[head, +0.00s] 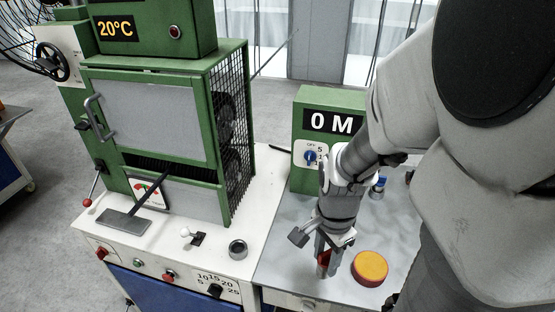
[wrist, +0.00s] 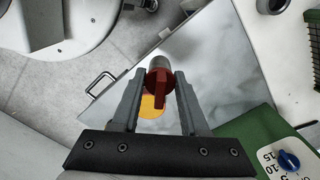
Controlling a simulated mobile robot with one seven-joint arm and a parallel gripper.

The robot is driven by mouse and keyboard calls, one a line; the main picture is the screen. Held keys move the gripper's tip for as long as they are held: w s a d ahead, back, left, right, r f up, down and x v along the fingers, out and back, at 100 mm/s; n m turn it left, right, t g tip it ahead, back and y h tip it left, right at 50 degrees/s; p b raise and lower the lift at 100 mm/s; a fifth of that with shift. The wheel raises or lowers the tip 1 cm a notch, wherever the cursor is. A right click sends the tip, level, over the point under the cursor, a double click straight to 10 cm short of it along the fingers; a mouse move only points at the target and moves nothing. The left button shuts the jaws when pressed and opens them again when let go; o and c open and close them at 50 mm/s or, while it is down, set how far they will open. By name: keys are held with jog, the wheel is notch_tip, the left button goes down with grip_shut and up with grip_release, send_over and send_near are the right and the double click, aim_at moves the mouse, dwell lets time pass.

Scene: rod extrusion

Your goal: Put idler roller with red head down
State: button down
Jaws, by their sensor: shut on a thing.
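The idler roller's red head (head: 324,258) shows between the fingers of my gripper (head: 328,250) in the head view. In the wrist view the roller (wrist: 158,82) has a red head with a grey part beyond it. My gripper (wrist: 158,90) is shut on it, with one finger on each side. The roller is over the grey tabletop (head: 285,262), left of an orange disc. I cannot tell whether it touches the surface.
The orange disc with a red side (head: 370,266) lies close to the right of my gripper. A green box reading "0 M" (head: 323,125) stands behind. The green machine (head: 150,130) is at left, with a grey ring (head: 238,249) on its white table. Tabletop left of my gripper is clear.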

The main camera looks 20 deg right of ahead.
jog(key=shift+w+d+f+b, duration=0.35)
jog(key=shift+w+d+f, duration=0.1)
jog(key=shift+w+f, duration=1.4)
jog(key=shift+w+d+f+b, duration=0.4)
jog(key=shift+w+f, duration=1.35)
jog(key=shift+w, duration=0.05)
jog(key=shift+w+d+f+b, duration=0.35)
jog(key=shift+w+d+f, duration=0.1)
jog(key=shift+w+f, duration=1.4)
jog(key=shift+f, duration=0.1)
jog(key=shift+c, duration=2.1)
grip_release()
